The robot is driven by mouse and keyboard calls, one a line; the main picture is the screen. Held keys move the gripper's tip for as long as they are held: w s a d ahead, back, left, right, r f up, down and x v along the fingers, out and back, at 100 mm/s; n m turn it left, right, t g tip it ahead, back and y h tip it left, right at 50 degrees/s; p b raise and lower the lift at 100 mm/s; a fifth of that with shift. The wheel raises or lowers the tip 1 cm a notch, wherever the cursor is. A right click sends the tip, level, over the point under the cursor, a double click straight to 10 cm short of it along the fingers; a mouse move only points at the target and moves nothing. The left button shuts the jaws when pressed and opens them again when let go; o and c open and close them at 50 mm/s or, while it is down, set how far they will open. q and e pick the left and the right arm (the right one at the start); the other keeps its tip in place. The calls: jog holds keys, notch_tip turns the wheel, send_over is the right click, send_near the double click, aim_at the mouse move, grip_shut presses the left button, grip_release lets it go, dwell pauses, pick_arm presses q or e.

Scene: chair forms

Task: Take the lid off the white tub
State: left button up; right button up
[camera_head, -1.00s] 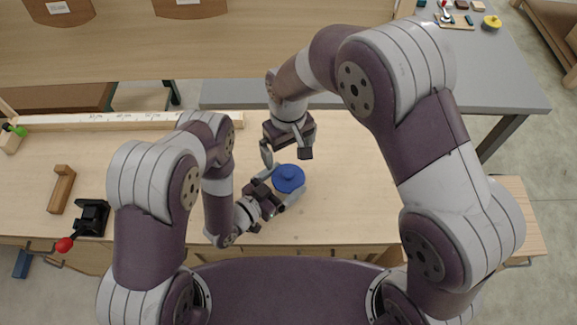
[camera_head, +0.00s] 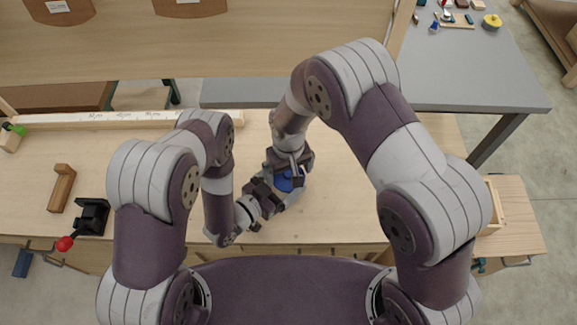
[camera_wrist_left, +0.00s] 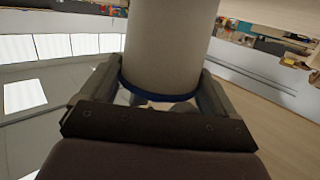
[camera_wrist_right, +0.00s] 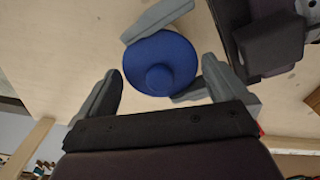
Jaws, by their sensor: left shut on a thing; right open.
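The white tub (camera_wrist_left: 170,40) fills the upper middle of the left wrist view as a pale cylinder. My left gripper (camera_head: 281,188) is shut on its body, with one finger on each side. The blue lid (camera_wrist_right: 160,62) with its round knob is on the tub, seen from above in the right wrist view. In the head view the lid (camera_head: 285,181) is partly hidden by my right gripper. My right gripper (camera_wrist_right: 161,70) is open above the lid, its fingers on either side of the knob's line; I cannot tell whether they touch anything.
The tub is over the light wooden bench (camera_head: 340,215). A wooden block (camera_head: 62,188) and a black device with a red knob (camera_head: 92,216) are at the left. The bench right of the grippers is clear.

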jog(key=c, duration=0.9)
jog(key=shift+o, duration=0.2)
jog(key=shift+r, duration=0.15)
jog(key=shift+o, duration=0.2)
jog(key=shift+r, duration=0.35)
pick_arm(q)
jog(key=shift+f, duration=0.1)
pick_arm(e)
jog(key=shift+r, duration=0.2)
grip_shut()
jog(key=shift+r, duration=0.45)
pick_arm(q)
jog(key=shift+s, duration=0.1)
pick_arm(e)
jog(key=shift+w+r+g+y, duration=0.1)
jog(key=shift+r+g+y, duration=0.3)
jog(key=shift+y, duration=0.4)
jog(key=shift+a, duration=0.1)
